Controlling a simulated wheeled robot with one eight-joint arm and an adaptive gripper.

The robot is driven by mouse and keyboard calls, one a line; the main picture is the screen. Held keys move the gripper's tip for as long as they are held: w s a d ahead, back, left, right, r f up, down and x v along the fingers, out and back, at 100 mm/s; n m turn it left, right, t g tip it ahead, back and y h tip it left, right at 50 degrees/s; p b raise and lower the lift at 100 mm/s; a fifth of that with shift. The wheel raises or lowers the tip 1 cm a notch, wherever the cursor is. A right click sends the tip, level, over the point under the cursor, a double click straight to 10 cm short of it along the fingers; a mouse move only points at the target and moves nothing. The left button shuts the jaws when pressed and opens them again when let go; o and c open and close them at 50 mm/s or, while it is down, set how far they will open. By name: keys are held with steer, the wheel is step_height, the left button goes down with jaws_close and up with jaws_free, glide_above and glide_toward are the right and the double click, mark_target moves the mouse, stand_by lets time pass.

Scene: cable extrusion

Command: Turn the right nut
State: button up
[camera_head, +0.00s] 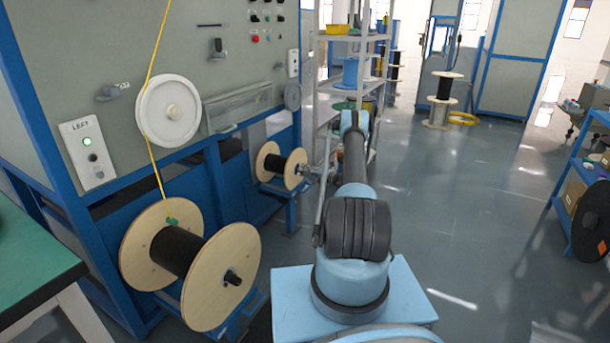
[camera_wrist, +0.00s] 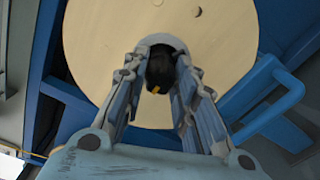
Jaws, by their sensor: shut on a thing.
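The right nut (camera_wrist: 160,74) is a dark knob with a small yellow mark, at the middle of a pale wooden spool flange (camera_wrist: 225,40) in the wrist view. My gripper (camera_wrist: 161,68) is shut on the nut, with a finger on each side of it. In the head view the right spool (camera_head: 282,165) is small and stands low on the blue machine. My gripper (camera_head: 312,172) reaches its right face there, and the nut is hidden behind the fingers.
A larger left spool (camera_head: 180,250) with dark cable stands nearer, under a white pulley (camera_head: 168,110) with a yellow line. A blue tubular bar (camera_wrist: 275,105) is close to the right of my fingers. Shelving (camera_head: 350,60) stands beyond my arm.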

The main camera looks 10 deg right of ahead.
steer(key=shift+f+m, duration=0.1)
steer(key=shift+m, duration=0.6)
steer(key=o, duration=1.1)
steer(key=shift+c, duration=0.2)
steer(key=shift+d, duration=0.1)
steer(key=v, duration=1.2)
